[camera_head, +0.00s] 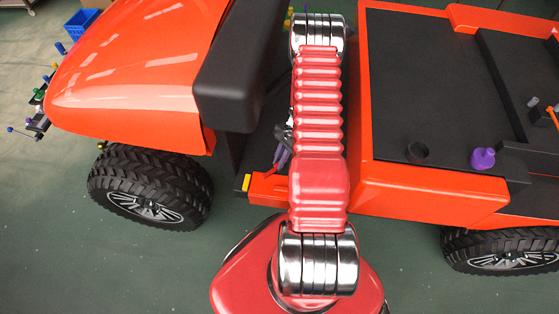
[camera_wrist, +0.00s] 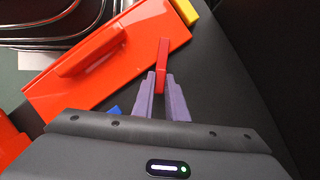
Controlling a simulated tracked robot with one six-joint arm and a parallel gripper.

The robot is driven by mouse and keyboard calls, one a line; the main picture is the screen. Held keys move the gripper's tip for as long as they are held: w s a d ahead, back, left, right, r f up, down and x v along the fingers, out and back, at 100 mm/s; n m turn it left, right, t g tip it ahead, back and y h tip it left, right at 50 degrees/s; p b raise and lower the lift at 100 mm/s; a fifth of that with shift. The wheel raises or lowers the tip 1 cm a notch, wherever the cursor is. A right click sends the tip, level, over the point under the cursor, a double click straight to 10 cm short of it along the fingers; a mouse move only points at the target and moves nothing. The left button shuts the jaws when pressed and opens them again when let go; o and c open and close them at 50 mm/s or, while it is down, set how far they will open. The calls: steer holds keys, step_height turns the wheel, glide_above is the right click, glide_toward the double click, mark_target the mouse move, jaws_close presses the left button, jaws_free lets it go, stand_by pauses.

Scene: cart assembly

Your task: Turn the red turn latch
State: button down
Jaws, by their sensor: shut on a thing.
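The red turn latch (camera_wrist: 162,58) is a narrow upright red bar in the wrist view, standing by the dark floor panel of the cart. My gripper (camera_wrist: 161,84) has two purple fingers, and their tips are closed on the lower part of the latch, one on each side. In the head view my gripper (camera_head: 281,157) is mostly hidden behind my red arm. A small red part shows just below the fingers there, but I cannot tell whether it is the latch.
An orange panel with a raised grip (camera_wrist: 95,55) lies left of the latch, and a yellow block (camera_wrist: 185,11) is beyond it. The black seat (camera_head: 240,65) stands close beside my arm. A purple knob (camera_head: 483,158) and black ring (camera_head: 418,152) sit on the cart's dark bed (camera_head: 425,80).

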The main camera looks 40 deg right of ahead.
steer(key=shift+w+n+g, duration=0.1)
steer(key=shift+n+g, duration=0.5)
steer(key=shift+n, duration=0.9)
steer(key=c, duration=1.8)
jaws_free()
steer(key=shift+o, duration=0.2)
